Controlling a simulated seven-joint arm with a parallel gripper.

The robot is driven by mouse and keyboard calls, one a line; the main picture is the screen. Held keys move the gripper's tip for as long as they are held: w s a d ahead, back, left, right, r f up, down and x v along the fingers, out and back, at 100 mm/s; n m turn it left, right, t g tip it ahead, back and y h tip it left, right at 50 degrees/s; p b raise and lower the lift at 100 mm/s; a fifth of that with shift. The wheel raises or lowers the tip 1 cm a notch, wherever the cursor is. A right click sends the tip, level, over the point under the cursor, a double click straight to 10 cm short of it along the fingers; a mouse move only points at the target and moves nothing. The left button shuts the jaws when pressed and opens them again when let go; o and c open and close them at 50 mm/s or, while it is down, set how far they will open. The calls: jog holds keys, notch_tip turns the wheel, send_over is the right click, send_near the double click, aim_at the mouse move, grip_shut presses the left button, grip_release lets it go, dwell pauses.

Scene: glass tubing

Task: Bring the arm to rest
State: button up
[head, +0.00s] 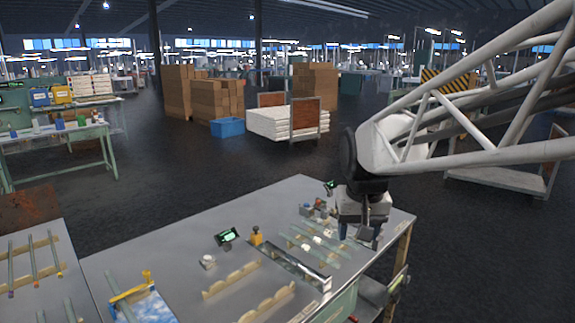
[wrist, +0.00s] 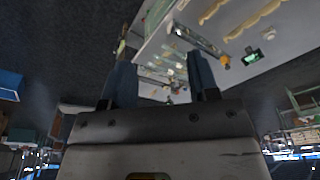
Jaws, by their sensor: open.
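My gripper (head: 362,236) hangs over the right end of the grey worktable (head: 190,262) in the head view. In the wrist view my gripper (wrist: 160,80) shows two dark fingers spread apart, with nothing between them but the distant table and floor. Several glass tubes (head: 318,246) lie on the table, left of my gripper in the head view. My arm reaches in from the right side of the head view.
A long metal trough (head: 295,268), wooden racks (head: 230,281), a small green-lit display (head: 228,237) and a yellow device (head: 256,236) stand on the table. Dark floor surrounds the table.

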jog(key=s+d+f, duration=0.2)
jog(key=s+f, duration=0.1)
jog(key=s, duration=0.7)
jog(key=s+d+f, duration=0.2)
jog(key=s+f, duration=0.1)
jog(key=s, duration=0.7)
jog(key=shift+s+f+t, duration=0.2)
jog(key=shift+s+t, duration=0.1)
jog(key=shift+s, duration=0.1)
